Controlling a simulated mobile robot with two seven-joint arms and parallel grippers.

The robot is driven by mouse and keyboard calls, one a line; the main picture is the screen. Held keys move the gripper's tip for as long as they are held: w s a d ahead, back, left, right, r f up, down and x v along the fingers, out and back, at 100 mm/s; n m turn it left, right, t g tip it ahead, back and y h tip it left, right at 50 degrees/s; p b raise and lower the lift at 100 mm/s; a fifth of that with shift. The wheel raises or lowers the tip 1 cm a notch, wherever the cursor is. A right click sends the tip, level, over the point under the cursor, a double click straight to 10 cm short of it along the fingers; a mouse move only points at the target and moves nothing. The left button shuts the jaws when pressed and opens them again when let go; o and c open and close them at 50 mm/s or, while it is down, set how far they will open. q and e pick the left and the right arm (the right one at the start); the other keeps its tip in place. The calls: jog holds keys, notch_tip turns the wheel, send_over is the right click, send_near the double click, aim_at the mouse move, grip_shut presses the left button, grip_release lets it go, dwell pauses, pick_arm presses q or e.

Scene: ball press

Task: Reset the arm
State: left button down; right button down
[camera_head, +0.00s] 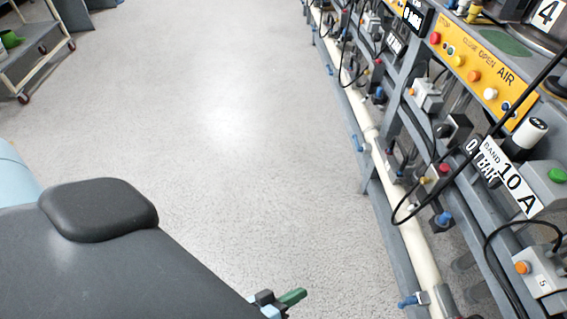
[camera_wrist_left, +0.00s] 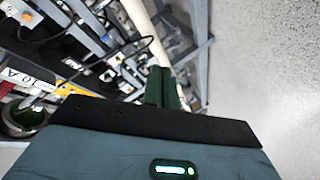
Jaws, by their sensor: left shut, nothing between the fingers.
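My left gripper (camera_head: 291,298) shows at the bottom of the head view, with its green fingertips just past the edge of my dark body. In the left wrist view the green fingers (camera_wrist_left: 162,88) are closed together with nothing between them. They are over the floor and the lower pipe of the press line, apart from any object. My right gripper is in neither view.
A press line with a yellow button panel (camera_head: 485,68), switches and hanging black cables (camera_head: 424,200) runs along the right. A cream pipe (camera_head: 410,225) runs low along its frame. A cart (camera_head: 35,55) stands at the upper left. The grey floor (camera_head: 225,130) between is clear.

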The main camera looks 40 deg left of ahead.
pick_arm(q)
jog(key=shift+p+v, duration=0.35)
jog(key=shift+v, duration=0.45)
